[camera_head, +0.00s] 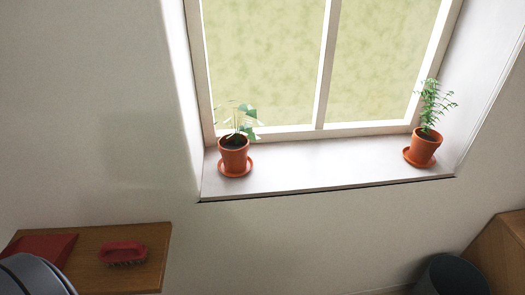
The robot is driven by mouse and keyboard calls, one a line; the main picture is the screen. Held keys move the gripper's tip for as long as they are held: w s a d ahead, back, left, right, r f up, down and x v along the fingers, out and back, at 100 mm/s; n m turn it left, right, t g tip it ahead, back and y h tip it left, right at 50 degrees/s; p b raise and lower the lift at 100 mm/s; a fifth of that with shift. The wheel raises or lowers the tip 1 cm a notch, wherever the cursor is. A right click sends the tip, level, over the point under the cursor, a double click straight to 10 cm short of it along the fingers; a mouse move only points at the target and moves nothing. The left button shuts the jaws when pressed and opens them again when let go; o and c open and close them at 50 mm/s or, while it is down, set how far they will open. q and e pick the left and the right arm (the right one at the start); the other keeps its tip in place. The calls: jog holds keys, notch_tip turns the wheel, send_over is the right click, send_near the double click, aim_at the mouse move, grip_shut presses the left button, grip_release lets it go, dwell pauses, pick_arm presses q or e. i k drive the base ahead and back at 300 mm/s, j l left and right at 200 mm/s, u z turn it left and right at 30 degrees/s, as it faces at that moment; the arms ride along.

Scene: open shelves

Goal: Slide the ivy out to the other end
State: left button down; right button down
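A potted plant with a few broad green leaves, which looks like the ivy (233,154), stands upright in a terracotta pot on a saucer (222,172) at the left end of the window sill (325,165). A second potted plant (424,148) with small feathery leaves stands on its own saucer at the right end of the sill. Neither of my grippers shows in the head view, so their distance from the ivy cannot be told.
The sill between the two pots is bare. The window frame (321,75) rises behind it. At lower left a wooden shelf (150,255) holds a red brush (122,252) and a red object (42,247). A dark bin (455,277) stands lower right by a wooden unit (500,250).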

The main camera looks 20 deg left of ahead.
aim_at(235, 162)
jog(key=i+l+u, duration=0.1)
jog(key=u, duration=0.35)
jog(key=l+u, duration=0.5)
jog(key=u, duration=0.35)
jog(key=l+u, duration=0.25)
jog(key=u, duration=0.2)
